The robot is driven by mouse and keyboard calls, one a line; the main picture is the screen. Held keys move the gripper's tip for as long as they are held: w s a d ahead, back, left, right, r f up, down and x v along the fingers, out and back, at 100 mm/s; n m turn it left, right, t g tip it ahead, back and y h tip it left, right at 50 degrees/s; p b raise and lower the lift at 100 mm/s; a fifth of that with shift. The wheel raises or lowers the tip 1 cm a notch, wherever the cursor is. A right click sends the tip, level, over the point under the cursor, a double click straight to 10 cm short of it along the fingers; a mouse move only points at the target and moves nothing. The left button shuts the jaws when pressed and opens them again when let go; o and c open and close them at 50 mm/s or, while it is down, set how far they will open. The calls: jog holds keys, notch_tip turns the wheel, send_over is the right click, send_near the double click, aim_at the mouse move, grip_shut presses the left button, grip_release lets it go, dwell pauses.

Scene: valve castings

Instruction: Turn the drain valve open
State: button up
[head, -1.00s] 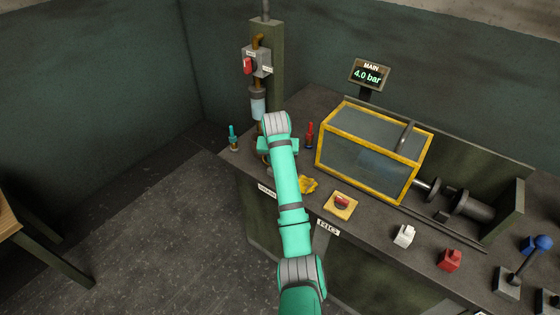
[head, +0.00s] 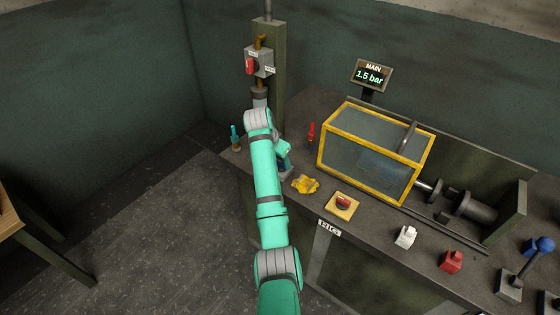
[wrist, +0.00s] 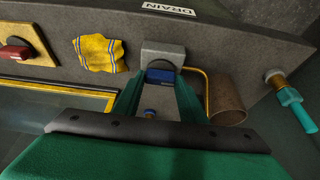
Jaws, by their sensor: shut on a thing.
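The drain valve is a grey block (wrist: 163,54) with a blue handle (wrist: 160,75), just below the DRAIN label (wrist: 168,9) in the wrist view. My gripper (wrist: 159,82) is shut on the blue handle, one finger on each side. Most of the handle is hidden between the fingers, so its exact angle is hard to tell. In the head view my arm covers most of the valve. The MAIN gauge (head: 371,76) reads 1.5 bar.
A yellow-framed guard box (head: 375,153) stands right of the valve. A yellow cloth (head: 305,184) and a red switch on a yellow plate (head: 342,205) lie nearby. A red-handled wall valve (head: 250,66) is behind. A teal-handled fitting (wrist: 290,97) and brown cup (wrist: 228,103) are close.

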jog(key=shift+d+r, duration=0.1)
jog(key=o, duration=1.1)
jog(key=shift+c, duration=0.2)
jog(key=v, duration=1)
jog(key=shift+r, duration=0.3)
